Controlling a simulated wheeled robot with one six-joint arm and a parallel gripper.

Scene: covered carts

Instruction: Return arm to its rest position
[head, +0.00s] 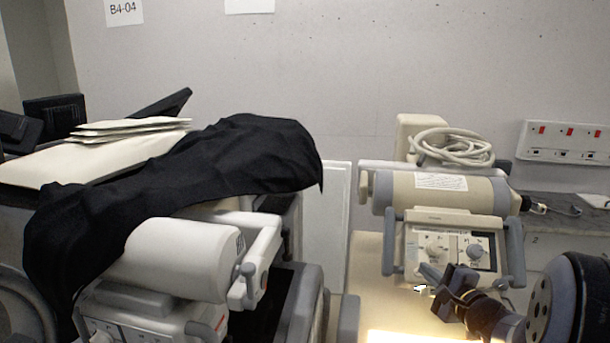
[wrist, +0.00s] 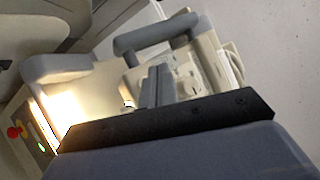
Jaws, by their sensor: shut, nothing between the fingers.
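My gripper (head: 432,281) shows at the lower right of the head view, in front of the right cart's control panel (head: 453,249). Its fingers are shut together with nothing between them. In the wrist view the closed fingers of my gripper (wrist: 157,87) point toward the right cart and its grey handle (wrist: 150,42). I cannot tell whether the fingertips touch the cart; no contact is clear. My arm comes in from the lower right corner of the head view.
A black cloth (head: 215,165) drapes over the left cart, with flat pale folders (head: 128,128) beside it. The right cart carries a cream cylinder (head: 440,192) and a coiled cable (head: 452,147). A socket panel (head: 564,142) is on the wall. A bright light falls on the right cart's lower surface.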

